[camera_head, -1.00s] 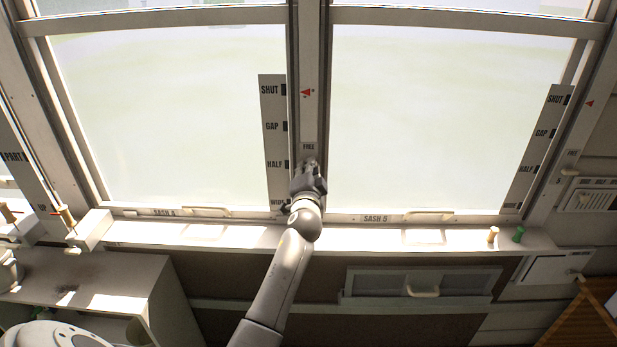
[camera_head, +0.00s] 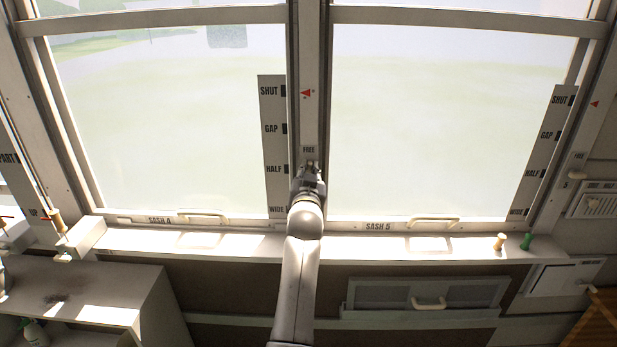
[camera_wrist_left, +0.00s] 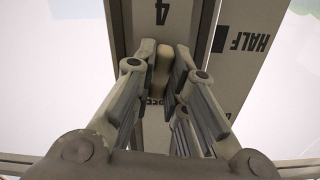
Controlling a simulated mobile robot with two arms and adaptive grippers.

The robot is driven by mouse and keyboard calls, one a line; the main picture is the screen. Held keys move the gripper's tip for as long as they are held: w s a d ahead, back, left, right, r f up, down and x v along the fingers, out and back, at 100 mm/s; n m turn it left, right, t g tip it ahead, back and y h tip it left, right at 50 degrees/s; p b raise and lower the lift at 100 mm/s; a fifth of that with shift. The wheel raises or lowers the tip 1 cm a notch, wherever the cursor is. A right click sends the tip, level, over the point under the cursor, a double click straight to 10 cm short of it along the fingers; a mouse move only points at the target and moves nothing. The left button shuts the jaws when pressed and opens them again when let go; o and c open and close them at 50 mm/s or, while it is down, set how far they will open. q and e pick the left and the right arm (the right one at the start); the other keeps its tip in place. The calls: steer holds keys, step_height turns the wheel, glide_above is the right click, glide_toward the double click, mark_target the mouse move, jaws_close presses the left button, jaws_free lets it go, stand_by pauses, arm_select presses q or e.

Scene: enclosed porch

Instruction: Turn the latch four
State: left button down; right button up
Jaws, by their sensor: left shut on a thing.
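Latch four, a small cream-coloured handle (camera_wrist_left: 163,58), stands on the post (camera_head: 309,60) between the two large window sashes. A "4" (camera_wrist_left: 162,12) is marked on the post beside it in the left wrist view. My left gripper (camera_head: 311,168) is at the post, just below the "FREE" label (camera_head: 308,150). In the left wrist view, the fingers of my left gripper (camera_wrist_left: 160,72) lie on both sides of the latch and are shut on it. In the head view the gripper hides the latch. My right gripper is not in view.
Sash 4 (camera_head: 160,221) and sash 5 (camera_head: 378,226) have pale handles at their bottom rails. A scale strip (camera_head: 272,145) runs close left of the gripper. A tan peg (camera_head: 500,242) and a green peg (camera_head: 526,241) stand on the sill at right.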

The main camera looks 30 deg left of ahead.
mark_target(309, 132)
arm_select(q)
steer(key=shift+f+n, duration=0.15)
steer(key=shift+n, duration=0.75)
steer(key=c, duration=1.5)
jaws_free()
steer(key=shift+o, duration=0.2)
step_height(309, 132, up, 10)
steer(key=shift+r, duration=0.1)
